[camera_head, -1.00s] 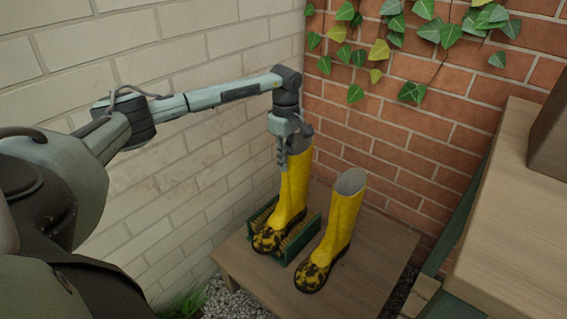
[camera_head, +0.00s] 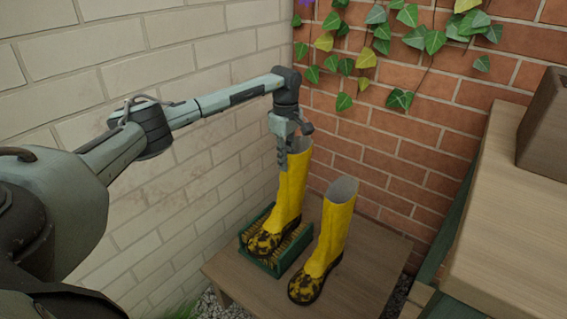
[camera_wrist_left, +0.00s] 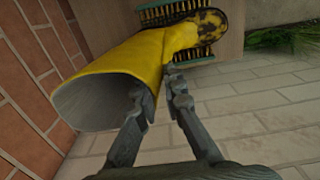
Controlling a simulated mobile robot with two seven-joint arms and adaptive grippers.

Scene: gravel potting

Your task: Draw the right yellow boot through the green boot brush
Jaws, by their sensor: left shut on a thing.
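Two yellow boots with dark, dirty-looking patches on their feet show in the head view. The left-hand boot (camera_head: 290,195) stands with its foot in the green boot brush (camera_head: 272,268), between bristle strips. My left gripper (camera_head: 294,150) is shut on this boot's shaft at the rim. In the left wrist view, one finger of the gripper (camera_wrist_left: 163,88) is inside the opening of the boot (camera_wrist_left: 120,68) and the other is outside. Bristles of the brush (camera_wrist_left: 165,10) show by the foot. The right-hand boot (camera_head: 333,235) stands upright and free beside the brush. The boot's sole is hidden.
Brush and boots are on a low wooden platform (camera_head: 378,270). A pale brick wall (camera_head: 185,190) is close on the left and a red brick wall (camera_head: 410,155) with ivy behind. A higher wooden surface (camera_head: 510,240) bearing a brown block (camera_head: 550,130) stands at the right.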

